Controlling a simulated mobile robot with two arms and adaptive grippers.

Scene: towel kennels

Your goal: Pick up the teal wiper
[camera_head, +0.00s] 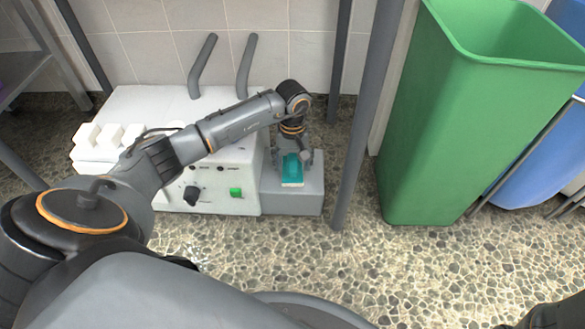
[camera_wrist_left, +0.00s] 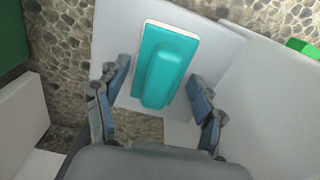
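The teal wiper (camera_head: 292,172) lies on a low grey block (camera_head: 312,200) at the right end of a white machine. It has a teal back on a pale base. My left gripper (camera_head: 292,158) is right above it, pointing down. In the left wrist view the wiper (camera_wrist_left: 163,65) lies ahead of the open fingers of my left gripper (camera_wrist_left: 157,98), its near end between them. A gap shows on both sides, and the fingers do not appear to touch it. My right gripper is not visible; only a dark part shows at the bottom right corner of the head view.
The white machine (camera_head: 235,165) has a black knob (camera_head: 191,196), a green button (camera_head: 236,193) and two grey bent pipes behind. A grey post (camera_head: 362,130) stands close right of the block. A large green bin (camera_head: 440,130) is beyond it. Pebbled floor lies in front.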

